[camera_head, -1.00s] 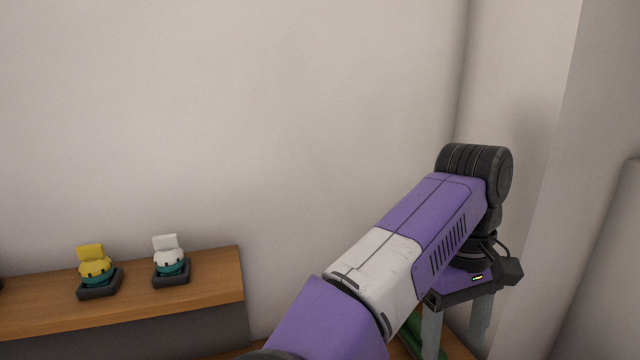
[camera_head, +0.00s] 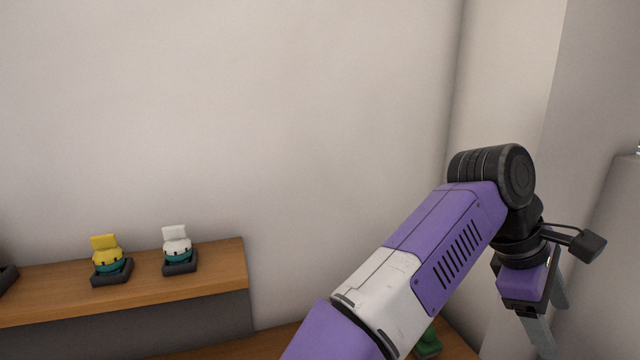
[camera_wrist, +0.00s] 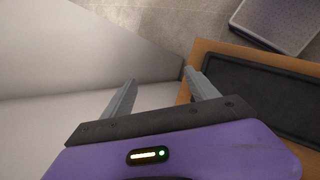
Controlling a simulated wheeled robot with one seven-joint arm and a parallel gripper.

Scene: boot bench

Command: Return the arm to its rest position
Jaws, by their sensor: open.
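My gripper (camera_head: 551,318) hangs from the end of my purple and white arm at the right of the head view, in front of the pale wall corner. Its two grey fingers point down and stand apart, with nothing seen between them. In the wrist view the gripper (camera_wrist: 158,85) also shows open and empty, with the white wall and the edge of a wooden surface beyond the fingertips.
A wooden shelf (camera_head: 215,283) at left bears a yellow-topped figure (camera_head: 107,257) and a white-topped figure (camera_head: 177,246) on dark bases. A green object (camera_head: 428,343) is partly hidden behind my arm. The wrist view shows a dark tray (camera_wrist: 262,88) and a grey panel (camera_wrist: 275,22).

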